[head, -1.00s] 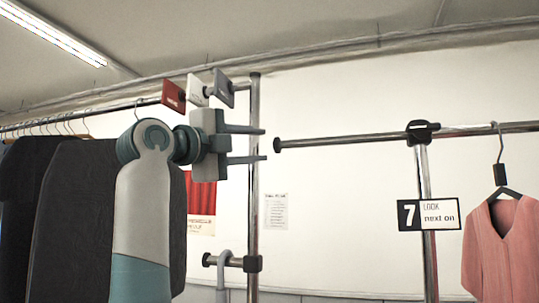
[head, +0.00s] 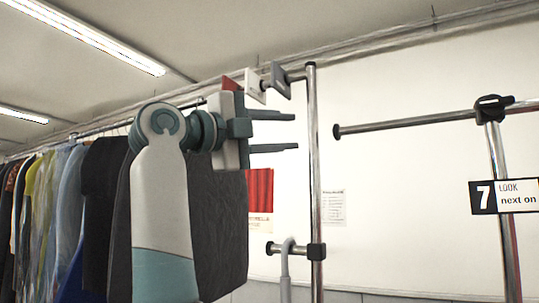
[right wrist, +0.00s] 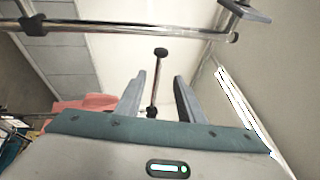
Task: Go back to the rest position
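My right gripper (head: 290,132) is raised in the middle of the head view, its two fingers pointing right and apart with nothing between them. It is in front of the left rail's end, near the upright post. In the right wrist view its two fingers (right wrist: 158,98) are also spread and empty, with a rail's end cap (right wrist: 161,52) visible beyond them. My left gripper is not in view.
Dark garments (head: 218,230) hang close behind my right arm. More clothes (head: 45,200) hang at far left. A chrome post (head: 314,180) and the bare rail end (head: 400,124) stand to the right, with a "7 LOOK next on" sign (head: 505,197). White wall shows between the posts.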

